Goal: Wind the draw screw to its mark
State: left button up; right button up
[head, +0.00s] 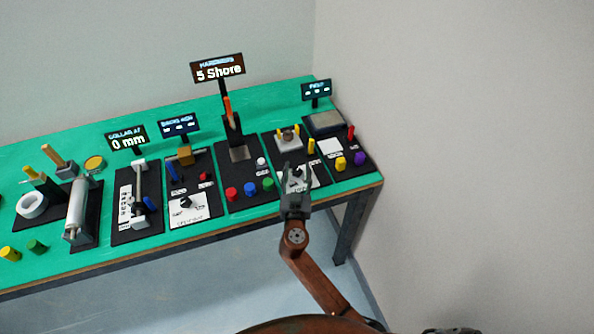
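The likely draw screw is a pale rod (139,190) between two white end blocks on a black base (122,232), left of the picture's middle. A blue part (150,203) sits beside the rod. A sign (126,138) behind it reads "COLLAR AT 0 mm". White scale marks lie along the base's left side; the target mark is too small to make out. My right gripper (295,174) is well to the right of this unit, over the front of another station. Its two fingers stand apart with nothing visible between them. My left gripper is out of view.
A hardness station (239,154) with a "5 Shore" sign and red, blue and green pieces stands between the screw unit and my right gripper. A dial panel (204,213) sits just right of the screw unit. A roller (77,210) stands to its left. A wall closes the right side.

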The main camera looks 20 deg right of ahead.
jog(key=c, duration=1.1)
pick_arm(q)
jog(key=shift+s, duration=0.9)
pick_arm(e)
jog(key=shift+o, duration=0.2)
